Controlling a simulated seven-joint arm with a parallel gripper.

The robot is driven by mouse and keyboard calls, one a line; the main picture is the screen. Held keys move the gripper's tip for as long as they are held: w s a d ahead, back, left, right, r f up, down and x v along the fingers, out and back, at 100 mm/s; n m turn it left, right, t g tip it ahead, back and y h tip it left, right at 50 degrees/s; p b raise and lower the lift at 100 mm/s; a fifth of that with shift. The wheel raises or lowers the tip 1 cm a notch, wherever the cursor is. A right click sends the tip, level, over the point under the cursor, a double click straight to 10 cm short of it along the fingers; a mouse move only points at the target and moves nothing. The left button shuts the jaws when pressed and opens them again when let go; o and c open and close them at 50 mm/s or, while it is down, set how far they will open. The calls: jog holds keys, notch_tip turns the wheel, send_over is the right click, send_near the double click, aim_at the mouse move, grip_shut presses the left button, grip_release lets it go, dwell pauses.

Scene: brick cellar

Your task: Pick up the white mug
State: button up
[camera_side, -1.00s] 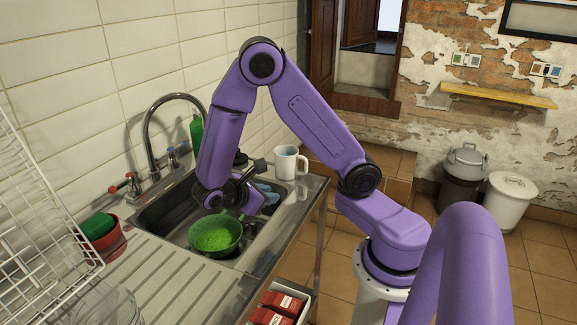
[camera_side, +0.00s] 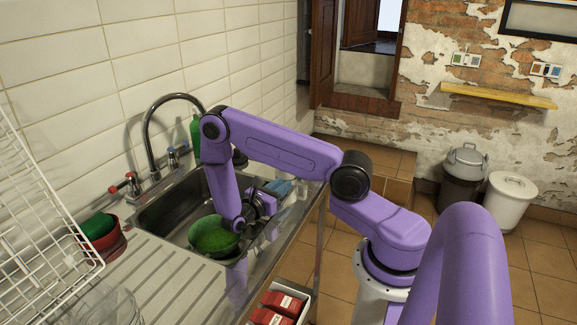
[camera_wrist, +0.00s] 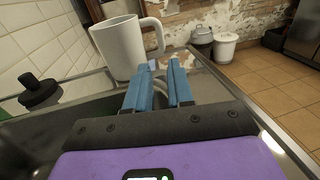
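The white mug (camera_wrist: 118,48) stands upright on the counter beyond the sink in the wrist view, its handle (camera_wrist: 153,36) on the right side. In the side view my arm hides most or all of it. My gripper (camera_wrist: 157,66) has two blue fingers with a gap between them and nothing held. The fingers point toward the mug's lower right, below its handle, and appear apart from it. In the side view my gripper (camera_side: 280,187) is low over the far right part of the sink.
A green bowl (camera_side: 213,237) sits in the sink (camera_side: 165,213) under my wrist. The tap (camera_side: 147,135) and a green bottle (camera_side: 195,138) stand along the tiled wall. A dish rack (camera_side: 35,200) and red pot (camera_side: 112,243) are at the left.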

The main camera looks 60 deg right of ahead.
aim_at(286, 176)
jog(key=d, duration=0.2)
jog(key=s+d, duration=0.1)
jog(key=d, duration=0.5)
jog(key=shift+s+d, duration=0.1)
jog(key=shift+s, duration=0.25)
jog(key=shift+s+d+r, duration=0.1)
jog(key=shift+s+d, duration=0.1)
jog(key=shift+d, duration=0.65)
jog(key=shift+s+d+r, duration=0.1)
jog(key=shift+s+d, duration=0.05)
jog(key=shift+d, duration=0.7)
jog(key=shift+s+d+r, duration=0.1)
jog(key=shift+s+d, duration=0.1)
jog(key=shift+d, duration=0.65)
grip_shut()
